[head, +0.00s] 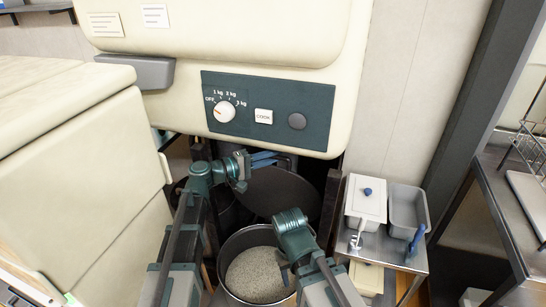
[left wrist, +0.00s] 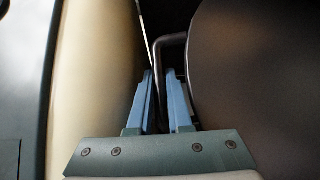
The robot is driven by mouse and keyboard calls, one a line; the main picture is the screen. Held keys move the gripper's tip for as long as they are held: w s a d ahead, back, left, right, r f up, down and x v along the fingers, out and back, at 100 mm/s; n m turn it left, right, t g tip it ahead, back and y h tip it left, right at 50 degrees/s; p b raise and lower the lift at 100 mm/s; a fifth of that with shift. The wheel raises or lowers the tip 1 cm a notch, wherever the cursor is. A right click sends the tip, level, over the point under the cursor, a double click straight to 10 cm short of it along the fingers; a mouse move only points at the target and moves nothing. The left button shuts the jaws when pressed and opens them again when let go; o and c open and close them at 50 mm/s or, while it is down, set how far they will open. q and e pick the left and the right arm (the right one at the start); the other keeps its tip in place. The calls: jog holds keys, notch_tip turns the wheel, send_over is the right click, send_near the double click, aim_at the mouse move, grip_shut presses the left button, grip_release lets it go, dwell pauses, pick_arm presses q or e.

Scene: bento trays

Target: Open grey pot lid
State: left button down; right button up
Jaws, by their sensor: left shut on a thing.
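The grey pot (head: 223,254) stands low below the cooker panel, with its mouth uncovered and pale grain inside. Its dark round lid (head: 284,193) is tilted up behind the pot. My left gripper (head: 264,158) is at the lid's upper edge. In the left wrist view, my left gripper's blue fingers (left wrist: 164,95) are shut on the lid's bent bar handle (left wrist: 170,38), with the lid's dark face (left wrist: 250,75) to the right. My right arm reaches over the pot's right side. Its gripper (head: 287,272) is at the pot's rim, and its fingers are not clear.
A cream cooker housing with a dial panel (head: 265,135) hangs above. A cream cabinet (head: 85,190) closes off the left. A small metal cart on the right holds a white lidded box (head: 366,198) and a grey tub (head: 408,208). Room around the pot is narrow.

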pick_arm(q)
jog(key=s, duration=0.2)
jog(key=s+a+f+b, duration=0.1)
jog(key=s, duration=0.1)
jog(key=s+a, duration=0.1)
jog(key=s, duration=0.1)
jog(key=shift+f, duration=0.2)
jog(key=c, duration=1.1)
grip_release()
jog(key=shift+w, duration=0.1)
jog(key=shift+c, duration=0.2)
jog(key=v, duration=0.7)
jog(key=shift+a, duration=0.2)
jog(key=shift+d, duration=0.1)
